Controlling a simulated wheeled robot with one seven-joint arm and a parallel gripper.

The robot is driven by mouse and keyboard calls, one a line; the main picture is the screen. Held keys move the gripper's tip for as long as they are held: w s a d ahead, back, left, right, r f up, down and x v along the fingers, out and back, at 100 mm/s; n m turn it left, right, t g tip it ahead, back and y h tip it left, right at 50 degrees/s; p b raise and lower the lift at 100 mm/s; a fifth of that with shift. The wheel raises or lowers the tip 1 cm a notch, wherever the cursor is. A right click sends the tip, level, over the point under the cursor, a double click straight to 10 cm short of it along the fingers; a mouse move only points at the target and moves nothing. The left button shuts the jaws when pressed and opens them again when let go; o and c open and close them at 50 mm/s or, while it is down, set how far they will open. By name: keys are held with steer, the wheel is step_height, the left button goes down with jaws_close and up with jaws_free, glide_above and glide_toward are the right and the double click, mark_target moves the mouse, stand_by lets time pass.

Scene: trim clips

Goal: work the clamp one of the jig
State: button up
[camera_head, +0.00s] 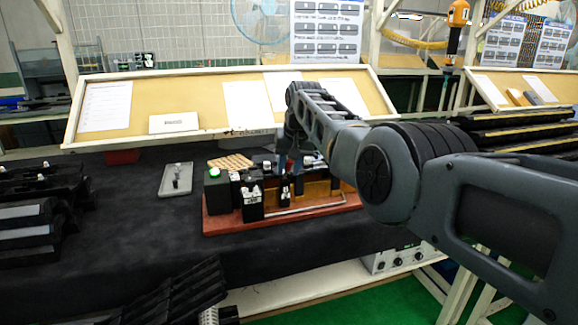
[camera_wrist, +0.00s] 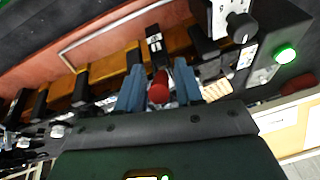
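The jig has a red-brown base (camera_head: 228,222) with black blocks and an amber strip, and stands on the dark table. In the wrist view its base (camera_wrist: 50,68) runs along the top left. A red clamp knob (camera_wrist: 159,87) shows between the two blue fingers of my gripper (camera_wrist: 160,90). The fingers stand apart with narrow gaps beside the knob; I see no clear contact. In the head view my gripper (camera_head: 289,168) points down over the jig's middle, and my arm hides part of the jig's right side. The clamp's lower parts are hidden.
A lit green button (camera_wrist: 286,55) and a black knob (camera_wrist: 241,27) sit near the jig's end. A grey tray (camera_head: 165,189) with a small part lies left of the jig. Black trim pieces (camera_head: 30,222) lie at the far left. A sloped board (camera_head: 210,100) stands behind.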

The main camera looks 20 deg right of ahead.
steer(key=shift+o, duration=0.4)
steer(key=shift+r, duration=0.1)
steer(key=shift+s+r, duration=0.15)
steer(key=shift+r, duration=0.3)
steer(key=v, duration=0.6)
steer(key=shift+s+r, duration=0.15)
steer(key=shift+r, duration=0.2)
